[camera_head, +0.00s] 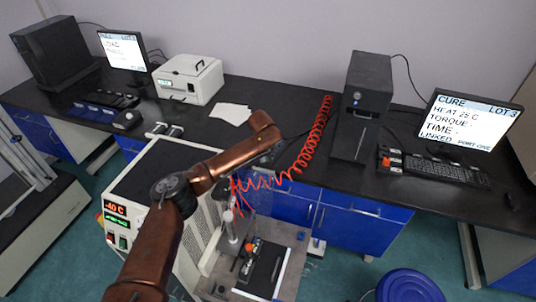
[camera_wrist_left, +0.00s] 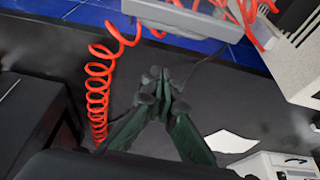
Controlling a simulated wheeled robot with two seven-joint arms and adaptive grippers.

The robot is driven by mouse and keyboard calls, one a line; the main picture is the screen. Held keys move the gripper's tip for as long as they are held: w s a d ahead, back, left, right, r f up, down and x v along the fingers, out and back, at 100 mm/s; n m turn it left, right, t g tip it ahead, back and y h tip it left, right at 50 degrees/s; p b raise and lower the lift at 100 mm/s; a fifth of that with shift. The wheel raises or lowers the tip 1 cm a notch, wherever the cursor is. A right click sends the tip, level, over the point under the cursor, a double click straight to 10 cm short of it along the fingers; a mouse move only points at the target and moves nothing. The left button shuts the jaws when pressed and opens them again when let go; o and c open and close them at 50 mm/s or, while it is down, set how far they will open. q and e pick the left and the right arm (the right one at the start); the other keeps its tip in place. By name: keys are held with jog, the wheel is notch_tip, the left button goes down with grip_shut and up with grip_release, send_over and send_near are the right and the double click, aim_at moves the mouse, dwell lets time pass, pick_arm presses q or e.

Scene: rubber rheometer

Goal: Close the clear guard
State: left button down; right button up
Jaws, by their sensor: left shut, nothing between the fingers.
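The rheometer (camera_head: 148,170) is a pale cabinet with red and green displays, left of my copper left arm. Its work area (camera_head: 262,262), with a vertical rod and a dark block with a red knob, lies right of the arm. The clear guard is hard to make out; a faint see-through panel (camera_head: 263,200) seems to stand above the work area, and I cannot tell its exact position. My right gripper is not in view.
A red coiled hose (camera_head: 312,140) hangs close to my left gripper. The black bench (camera_head: 275,108) holds a dark tower (camera_head: 366,85), a monitor (camera_head: 470,122), a keyboard (camera_head: 440,170), papers (camera_head: 230,114) and a white box device (camera_head: 188,80). A blue stool (camera_head: 408,288) stands at lower right.

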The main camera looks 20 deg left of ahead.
pick_arm(q)
jog(key=s+f, duration=0.2)
jog(key=f, duration=0.1)
jog(key=shift+s+a+f, duration=0.15)
jog(key=shift+s+a, duration=0.05)
jog(key=shift+s, duration=0.2)
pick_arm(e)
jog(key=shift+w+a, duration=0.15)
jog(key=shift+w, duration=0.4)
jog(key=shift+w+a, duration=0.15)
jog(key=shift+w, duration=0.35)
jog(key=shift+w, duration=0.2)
